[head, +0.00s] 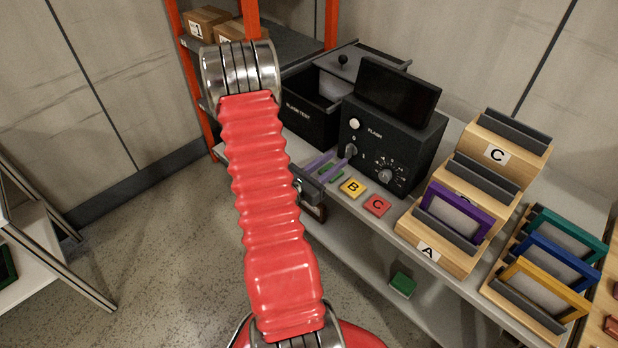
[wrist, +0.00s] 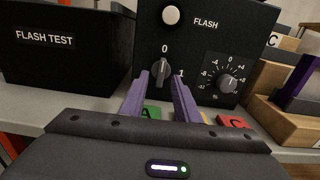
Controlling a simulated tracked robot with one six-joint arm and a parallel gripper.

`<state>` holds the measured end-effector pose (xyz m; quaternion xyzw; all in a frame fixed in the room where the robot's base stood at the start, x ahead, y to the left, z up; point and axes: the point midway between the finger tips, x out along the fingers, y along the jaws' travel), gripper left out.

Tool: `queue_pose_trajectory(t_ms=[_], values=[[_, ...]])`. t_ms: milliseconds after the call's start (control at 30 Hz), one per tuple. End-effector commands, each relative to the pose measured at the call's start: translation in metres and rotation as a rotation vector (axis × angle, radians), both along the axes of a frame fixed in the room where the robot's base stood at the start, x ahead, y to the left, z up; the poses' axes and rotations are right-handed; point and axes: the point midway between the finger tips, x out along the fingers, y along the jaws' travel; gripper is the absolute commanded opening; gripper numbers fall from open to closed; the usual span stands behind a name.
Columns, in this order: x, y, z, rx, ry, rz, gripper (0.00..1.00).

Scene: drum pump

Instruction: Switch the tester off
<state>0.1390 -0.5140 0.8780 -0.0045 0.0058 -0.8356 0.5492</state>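The tester (head: 392,140) is a black box labelled FLASH with a dark screen on top, at the back of the bench. Its rotary switch (wrist: 160,71), marked 0 and 1, is on the front; I cannot tell which mark it points to. The switch also shows in the head view (head: 350,150). My gripper (wrist: 161,82) has two purple fingers, spread apart with nothing held. Their tips are just in front of the switch, one to each side of it in the wrist view. Whether they touch it is unclear.
A round white button (wrist: 170,15) is above the switch and a numbered dial (wrist: 228,83) to its right. A black FLASH TEST box (head: 308,112) stands left. Yellow B (head: 352,187) and red C (head: 376,204) tiles lie in front. Wooden holders (head: 437,250) stand right.

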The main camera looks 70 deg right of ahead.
Motion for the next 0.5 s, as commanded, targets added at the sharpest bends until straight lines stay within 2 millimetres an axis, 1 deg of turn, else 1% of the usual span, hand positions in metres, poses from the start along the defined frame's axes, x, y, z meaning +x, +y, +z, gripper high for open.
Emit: queue_pose_trajectory(t_ms=[100, 500], values=[[0.008, 0.015, 0.000, 0.000, 0.000, 0.004, 0.29], [0.028, 0.059, 0.000, -0.001, 0.000, 0.005, 0.29]])
